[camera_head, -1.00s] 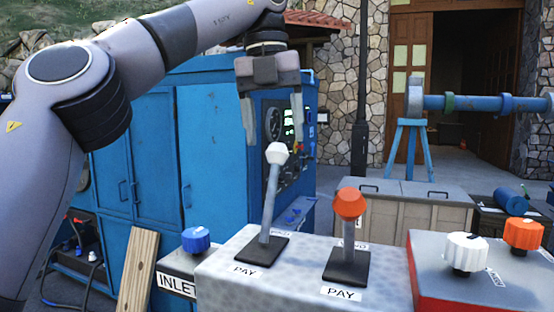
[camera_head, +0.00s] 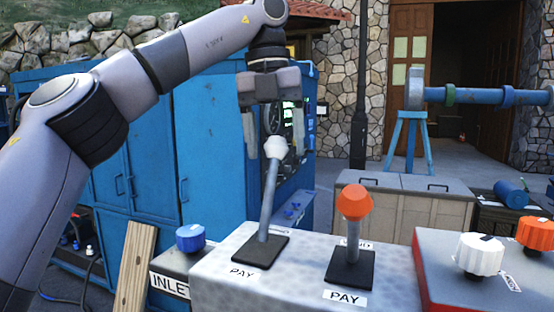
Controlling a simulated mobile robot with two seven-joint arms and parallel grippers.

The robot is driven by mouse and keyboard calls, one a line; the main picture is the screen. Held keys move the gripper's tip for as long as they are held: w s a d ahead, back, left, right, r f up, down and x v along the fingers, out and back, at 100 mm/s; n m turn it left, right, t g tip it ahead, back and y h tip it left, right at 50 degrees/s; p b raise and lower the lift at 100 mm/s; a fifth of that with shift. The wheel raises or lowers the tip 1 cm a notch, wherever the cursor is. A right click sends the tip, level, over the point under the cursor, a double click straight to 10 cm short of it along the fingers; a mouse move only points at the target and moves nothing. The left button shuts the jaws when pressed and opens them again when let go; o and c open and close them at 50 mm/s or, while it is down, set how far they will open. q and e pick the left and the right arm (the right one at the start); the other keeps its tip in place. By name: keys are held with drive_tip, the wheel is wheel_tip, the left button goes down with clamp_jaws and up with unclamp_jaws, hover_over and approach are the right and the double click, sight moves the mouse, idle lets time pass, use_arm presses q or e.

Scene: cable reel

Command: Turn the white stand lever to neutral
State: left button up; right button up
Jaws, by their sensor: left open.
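The white stand lever has a white knob (camera_head: 276,147) on a grey rod (camera_head: 268,200). It rises from a black slot plate on the grey control box, near a PAY label, and leans away toward the upper right. My left gripper (camera_head: 274,142) points down from above, open and empty, with its fingers to either side of the knob in the picture. I cannot tell whether they touch it or how far they are in depth. A second lever with an orange knob (camera_head: 355,201) stands to the right, nearly upright. My right gripper is out of view.
The grey control box (camera_head: 308,265) carries both levers. A blue knob (camera_head: 190,238) sits on the INLET box at left. A red box (camera_head: 445,272) with white and orange knobs stands at right. A blue cabinet (camera_head: 205,150) rises behind the left arm.

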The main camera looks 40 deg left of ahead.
sight(277, 161)
use_arm(q)
drive_tip(key=shift+w+d+f, duration=0.1)
drive_tip(key=shift+f, duration=1.65)
